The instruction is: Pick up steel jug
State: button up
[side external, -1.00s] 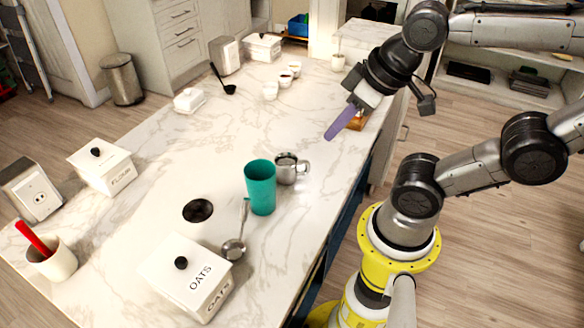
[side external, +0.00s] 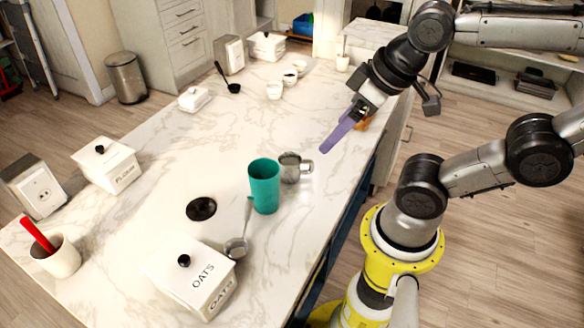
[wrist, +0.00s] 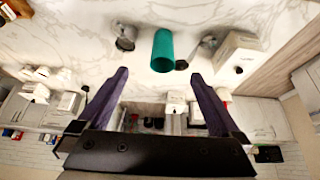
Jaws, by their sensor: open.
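The steel jug (side external: 289,168) is a small shiny metal cup with a handle on its right side, upright on the marble counter. A teal cup (side external: 264,187) stands close in front of it, to the left. My gripper (side external: 324,149), with long purple fingers, is open and empty above the counter, up and right of the jug and apart from it. In the wrist view the jug (wrist: 126,40) lies beyond the left fingertip, and the teal cup (wrist: 162,52) lies beyond the gap between the fingers (wrist: 159,74).
A ladle (side external: 237,248), an oats box (side external: 195,278) and a dark round disc (side external: 201,209) are in front of the teal cup. Small white cups (side external: 275,90) stand farther back. An orange-brown object (side external: 362,124) is partly hidden behind my gripper.

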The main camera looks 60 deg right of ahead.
jog(key=w+a+f+m+y, duration=0.1)
jog(key=w+a+m+y, duration=0.2)
jog(key=a+m, duration=0.2)
jog(key=m+t+y, duration=0.1)
jog(key=m+y, duration=0.2)
jog(key=m, duration=1.6)
send_over(304, 164)
jog(key=w+a, duration=0.2)
jog(key=a, duration=0.2)
notch_tip(304, 164, down, 13)
jog(key=s+d+f+m, duration=0.1)
jog(key=d+f+m, duration=0.1)
jog(key=s+d+f+m, duration=0.1)
jog(key=s+d+f, duration=0.1)
jog(key=s+d+f+m+t+h, duration=0.1)
jog(key=d+f+m, duration=0.1)
jog(key=f, duration=0.1)
jog(key=shift+s+d+m, duration=0.2)
jog(key=shift+s+m, duration=0.05)
jog(key=shift+m, duration=0.05)
jog(key=shift+x, duration=3.6)
jog(key=shift+d, duration=0.1)
grip_shut()
